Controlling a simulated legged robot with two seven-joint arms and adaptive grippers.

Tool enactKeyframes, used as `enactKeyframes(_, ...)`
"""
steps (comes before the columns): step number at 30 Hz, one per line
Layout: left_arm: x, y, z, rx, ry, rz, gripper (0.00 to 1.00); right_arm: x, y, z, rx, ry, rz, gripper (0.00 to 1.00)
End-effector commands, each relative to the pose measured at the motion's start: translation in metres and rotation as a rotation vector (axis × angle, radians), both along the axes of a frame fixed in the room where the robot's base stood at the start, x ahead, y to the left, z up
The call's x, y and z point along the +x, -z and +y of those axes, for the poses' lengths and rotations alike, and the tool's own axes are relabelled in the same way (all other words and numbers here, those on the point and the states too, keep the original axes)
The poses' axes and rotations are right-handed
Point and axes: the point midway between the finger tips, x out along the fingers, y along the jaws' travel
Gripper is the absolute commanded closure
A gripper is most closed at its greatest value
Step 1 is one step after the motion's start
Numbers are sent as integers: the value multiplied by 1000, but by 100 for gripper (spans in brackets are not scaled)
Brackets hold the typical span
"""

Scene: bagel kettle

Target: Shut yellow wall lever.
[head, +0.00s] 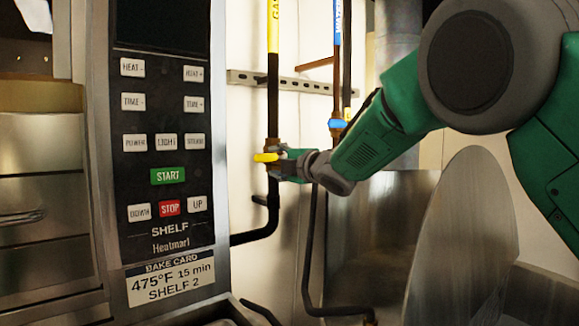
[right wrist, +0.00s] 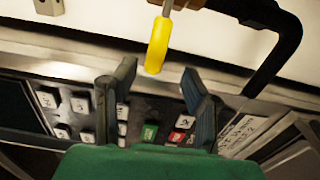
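The yellow wall lever (head: 264,157) sits on the dark vertical gas pipe (head: 272,108) and sticks out roughly level to the left of it in the head view. My right gripper (head: 281,167) is at the pipe, close beside the lever, and partly covers the valve. In the right wrist view the lever (right wrist: 157,45) hangs down from the top, with its lower end between the two spread fingertips of my right gripper (right wrist: 158,72). There is a gap on both sides of it, so the gripper is open and holds nothing. My left gripper does not show.
The oven control panel (head: 165,150) stands close on the left. A round metal lid-like disc (head: 462,235) stands at the lower right.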

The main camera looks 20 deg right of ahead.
Motion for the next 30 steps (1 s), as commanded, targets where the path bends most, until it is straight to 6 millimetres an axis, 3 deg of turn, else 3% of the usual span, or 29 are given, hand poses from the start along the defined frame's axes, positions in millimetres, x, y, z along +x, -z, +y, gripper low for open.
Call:
enactKeyframes(6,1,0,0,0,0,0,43,-37,1,-14,-1,0,3,60)
enactKeyframes(12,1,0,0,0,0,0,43,-53,2,-20,-1,0,4,60)
enactKeyframes(30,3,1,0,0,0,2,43,-56,2,-21,-2,0,2,60)
